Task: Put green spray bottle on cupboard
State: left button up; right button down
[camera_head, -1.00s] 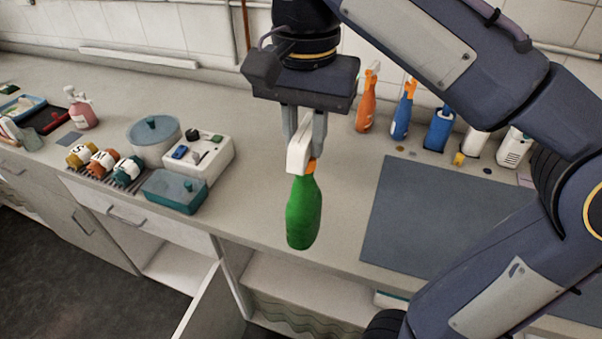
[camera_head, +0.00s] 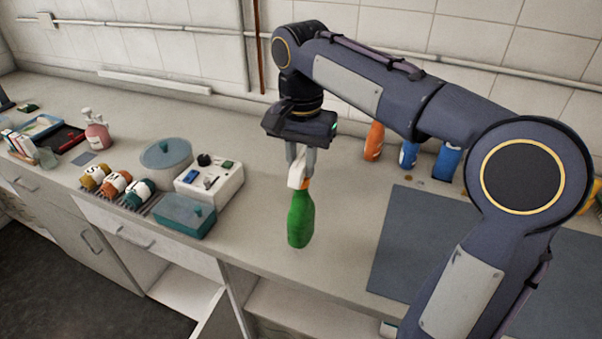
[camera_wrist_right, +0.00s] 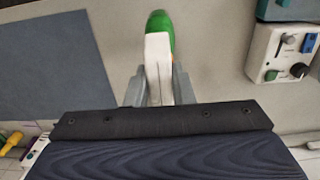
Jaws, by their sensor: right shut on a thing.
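The green spray bottle (camera_head: 300,216) has a green body and a white spray head with an orange collar. My right gripper (camera_head: 300,165) is shut on its white head, and the bottle hangs upright below it. In the right wrist view the bottle (camera_wrist_right: 160,35) shows between the fingers of the gripper (camera_wrist_right: 155,88), its white head nearest the camera. The bottle is over the counter (camera_head: 262,225) near its front edge; I cannot tell its exact height. The open cupboard (camera_head: 290,305) below the counter shows a pale shelf. My left gripper is not in view.
A grey mat (camera_head: 410,240) lies right. Orange (camera_head: 374,141) and blue bottles stand behind. A cupboard door (camera_head: 215,318) stands open.

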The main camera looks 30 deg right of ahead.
jog(key=shift+w+d+f, duration=0.15)
jog(key=shift+w+f, duration=0.05)
jog(key=shift+f, duration=1.7)
jog(key=shift+w, duration=0.1)
jog(key=shift+f, duration=0.15)
jog(key=c, duration=1.3)
grip_release()
jog(key=shift+o, duration=0.2)
notch_tip(320, 180, up, 12)
jog(key=shift+r+p, duration=0.15)
jog(key=shift+p, duration=0.75)
